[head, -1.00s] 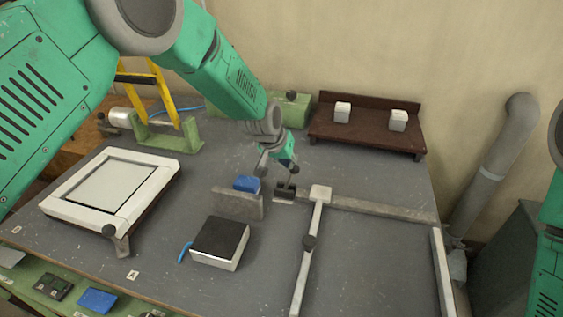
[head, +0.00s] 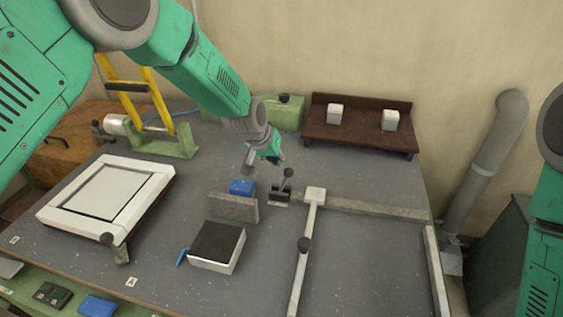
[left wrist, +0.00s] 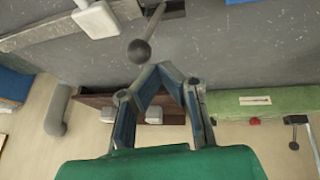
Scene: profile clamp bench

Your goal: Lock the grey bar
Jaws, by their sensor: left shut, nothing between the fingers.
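Grey bars form an open frame at the right of the bench; the rear bar (head: 380,208) runs right from a white corner block (head: 315,193). I cannot tell for certain which one the task means. A dark toggle clamp (head: 281,194) sits just left of that block, its ball-ended lever (head: 287,175) raised and tilted. My left gripper (head: 262,160) is shut and empty, behind and left of the lever, apart from it. In the left wrist view the lever knob (left wrist: 138,51) shows just beyond my fingertips (left wrist: 166,74). My right gripper is out of view.
A short grey block (head: 232,208) with a blue piece (head: 242,187) stands left of the clamp. A black-topped box (head: 217,243) is in front. A brown rack (head: 358,125) stands behind.

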